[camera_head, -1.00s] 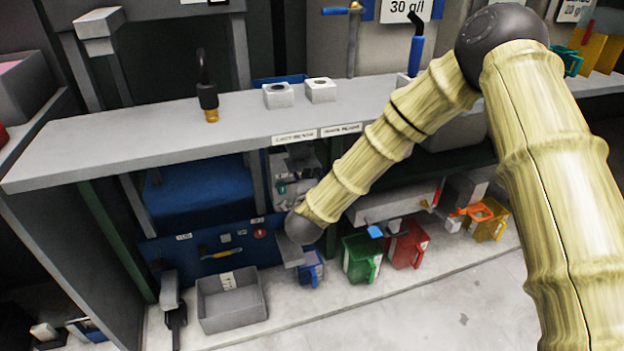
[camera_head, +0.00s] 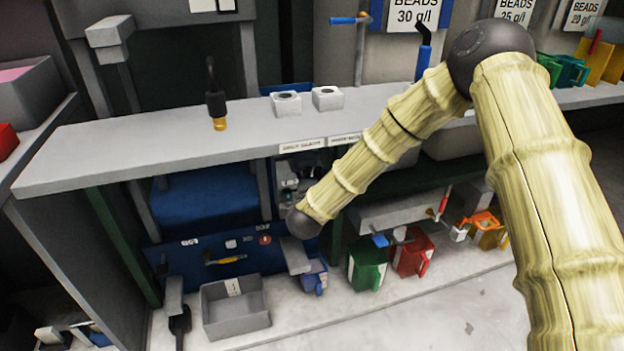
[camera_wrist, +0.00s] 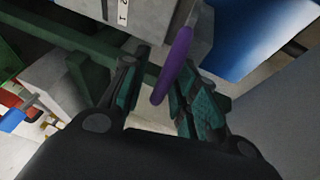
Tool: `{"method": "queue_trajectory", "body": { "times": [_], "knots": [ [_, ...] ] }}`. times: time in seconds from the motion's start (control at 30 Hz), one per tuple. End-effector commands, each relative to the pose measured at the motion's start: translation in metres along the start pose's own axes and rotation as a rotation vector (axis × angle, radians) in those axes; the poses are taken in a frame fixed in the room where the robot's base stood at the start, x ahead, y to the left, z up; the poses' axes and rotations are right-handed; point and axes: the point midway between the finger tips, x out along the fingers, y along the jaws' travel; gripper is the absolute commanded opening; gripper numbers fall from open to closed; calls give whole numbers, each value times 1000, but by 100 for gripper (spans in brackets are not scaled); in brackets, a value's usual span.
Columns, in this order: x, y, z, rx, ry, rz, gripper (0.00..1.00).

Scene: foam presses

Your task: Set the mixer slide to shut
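A long purple handle (camera_wrist: 174,66) hangs from a grey box-like part (camera_wrist: 160,15) in the wrist view and lies between my fingers. I cannot tell for sure that it is the mixer slide. My gripper (camera_wrist: 160,100) is open, its two dark green fingers standing apart, one each side of the handle; the left finger is clear of it, and contact with the right one is unclear. In the head view my arm reaches under the grey bench, and my gripper cannot be made out there.
The grey bench top (camera_head: 130,155) overhangs this space. A grey bin (camera_head: 236,318) stands on the floor; green (camera_head: 367,265) and red (camera_head: 412,255) containers stand to the right. In the wrist view a dark green bar (camera_wrist: 60,42) runs close to my fingers.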

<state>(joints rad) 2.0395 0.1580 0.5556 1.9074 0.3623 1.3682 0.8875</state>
Motion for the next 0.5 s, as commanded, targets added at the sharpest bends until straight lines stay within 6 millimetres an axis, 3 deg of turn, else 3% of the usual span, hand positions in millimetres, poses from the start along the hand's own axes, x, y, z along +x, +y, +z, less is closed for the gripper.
{"method": "queue_trajectory", "body": {
  "times": [0.33, 0.5],
  "knots": [
    [-2, -1, -2, 0, 2, -2, 34],
    [-18, -2, -1, 0, 1, -2, 34]
  ]
}}
